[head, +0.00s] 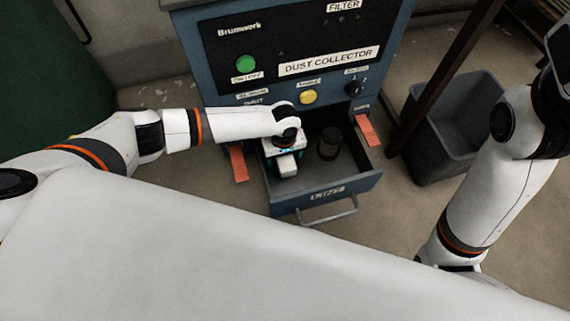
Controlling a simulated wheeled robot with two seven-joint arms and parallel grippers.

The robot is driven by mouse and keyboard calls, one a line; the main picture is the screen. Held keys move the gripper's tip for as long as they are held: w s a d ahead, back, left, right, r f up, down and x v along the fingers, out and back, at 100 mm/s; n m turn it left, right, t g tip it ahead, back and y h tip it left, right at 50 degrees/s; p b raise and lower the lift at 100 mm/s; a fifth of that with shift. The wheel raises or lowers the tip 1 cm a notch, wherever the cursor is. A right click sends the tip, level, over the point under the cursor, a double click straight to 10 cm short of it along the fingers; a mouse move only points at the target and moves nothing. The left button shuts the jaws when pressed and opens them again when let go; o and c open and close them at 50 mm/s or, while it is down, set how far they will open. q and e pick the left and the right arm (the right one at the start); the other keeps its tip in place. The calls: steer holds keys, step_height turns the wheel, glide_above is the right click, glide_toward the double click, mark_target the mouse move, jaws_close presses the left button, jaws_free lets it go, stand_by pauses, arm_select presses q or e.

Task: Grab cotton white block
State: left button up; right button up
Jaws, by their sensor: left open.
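My left gripper (286,157) reaches down into the open drawer (325,188) of the blue cabinet, on the drawer's left side. It is open. A small white block shape (288,171) shows right at the gripper, low in the drawer. I cannot tell whether the jaws touch it, as the hand covers part of it. My right arm comes down at the right edge, and its gripper is hidden behind my white body.
A dark round object (329,143) stands in the drawer, right of my left gripper. The dust collector cabinet (290,45) with buttons rises behind. Orange strips flank the drawer. A grey bin (420,150) and a dark post stand to the right.

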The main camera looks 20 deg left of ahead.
arm_select(q)
steer(key=shift+f, duration=0.1)
steer(key=shift+c, duration=0.5)
steer(key=c, duration=0.9)
steer(key=shift+c, duration=0.2)
